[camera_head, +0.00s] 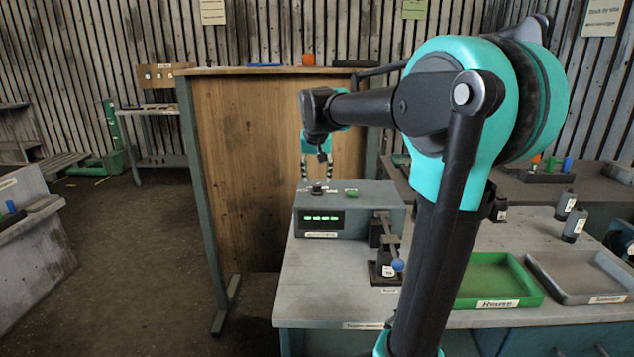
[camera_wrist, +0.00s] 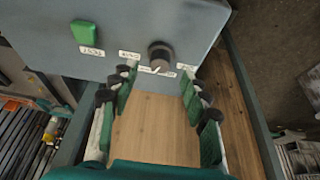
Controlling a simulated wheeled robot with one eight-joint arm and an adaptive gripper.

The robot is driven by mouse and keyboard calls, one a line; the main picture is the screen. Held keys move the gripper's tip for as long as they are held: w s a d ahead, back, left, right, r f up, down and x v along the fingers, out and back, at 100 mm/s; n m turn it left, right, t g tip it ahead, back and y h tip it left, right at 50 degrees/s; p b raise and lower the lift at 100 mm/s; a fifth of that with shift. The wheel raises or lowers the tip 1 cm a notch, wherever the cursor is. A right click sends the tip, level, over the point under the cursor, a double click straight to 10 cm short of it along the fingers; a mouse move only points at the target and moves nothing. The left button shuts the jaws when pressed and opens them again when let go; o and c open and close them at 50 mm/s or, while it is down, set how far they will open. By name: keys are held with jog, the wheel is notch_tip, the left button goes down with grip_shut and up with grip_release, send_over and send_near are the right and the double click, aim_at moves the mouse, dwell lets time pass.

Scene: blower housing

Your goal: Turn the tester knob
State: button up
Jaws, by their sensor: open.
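The tester (camera_head: 365,222) is a grey box with a lit green display, standing on the workbench. Its dark round knob (camera_wrist: 160,56) is on the top face with small white labels around it; it also shows in the head view (camera_head: 317,188). A green button (camera_wrist: 84,32) is on the same face, left of the knob in the wrist view. My gripper (camera_wrist: 159,73) is open and empty, its tips either side of the knob's line and just short of it in the picture. In the head view my gripper (camera_head: 317,174) points down over the knob; I cannot tell contact.
A lever fixture with a blue ball (camera_head: 398,265) stands right of the tester. A green tray (camera_head: 490,285) and a grey tray (camera_head: 575,285) lie farther right. A wooden panel (camera_head: 270,150) stands behind the tester. Open floor (camera_head: 120,260) is at the left.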

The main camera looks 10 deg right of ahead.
jog(key=v, duration=0.8)
jog(key=shift+r, duration=0.15)
